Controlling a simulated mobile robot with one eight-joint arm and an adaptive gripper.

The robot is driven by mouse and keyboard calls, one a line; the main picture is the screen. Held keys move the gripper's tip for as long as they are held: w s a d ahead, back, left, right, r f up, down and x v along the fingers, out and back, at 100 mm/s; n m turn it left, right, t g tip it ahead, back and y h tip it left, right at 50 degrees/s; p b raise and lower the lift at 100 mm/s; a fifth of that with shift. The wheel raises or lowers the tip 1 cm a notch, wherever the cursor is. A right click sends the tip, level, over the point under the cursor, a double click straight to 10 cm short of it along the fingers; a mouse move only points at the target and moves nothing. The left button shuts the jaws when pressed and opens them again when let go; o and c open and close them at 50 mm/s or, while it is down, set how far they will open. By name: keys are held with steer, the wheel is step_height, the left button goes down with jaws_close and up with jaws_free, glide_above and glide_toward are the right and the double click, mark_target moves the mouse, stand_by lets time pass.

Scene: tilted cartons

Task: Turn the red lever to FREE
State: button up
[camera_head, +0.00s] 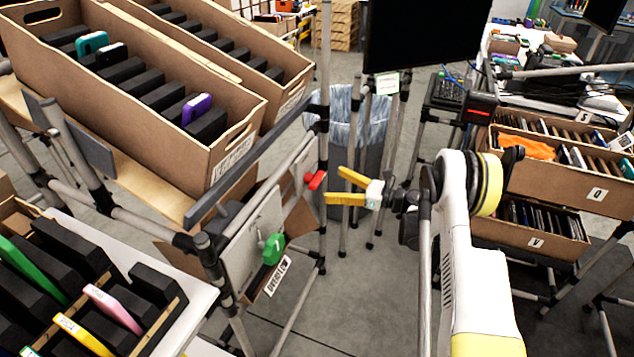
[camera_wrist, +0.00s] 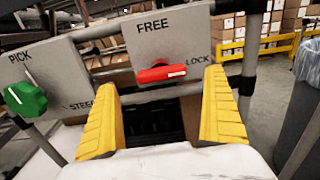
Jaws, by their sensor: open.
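The red lever (camera_wrist: 161,73) sits on a grey plate (camera_wrist: 195,33) marked FREE at the top and LOCK at the right. It lies nearly level, its white mark at the right end toward LOCK. In the head view the red lever (camera_head: 316,180) shows on the rack's side. My gripper (camera_head: 338,186) is just right of it, its yellow fingers pointing at it. In the wrist view my gripper (camera_wrist: 162,82) is open, one finger on each side of the lever, with nothing between them. I cannot tell any contact.
A green knob (camera_wrist: 25,98) is on another plate at the left, marked PICK and STEER. Tilted cartons (camera_head: 130,95) stand on the rack above the lever. A grey bin (camera_head: 350,140) stands behind my gripper. Crates (camera_head: 560,180) fill the right side.

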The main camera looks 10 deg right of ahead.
mark_target(321, 180)
steer(key=b+x, duration=0.1)
steer(key=x, duration=0.5)
steer(key=shift+d, duration=0.1)
steer(key=c, duration=1.2)
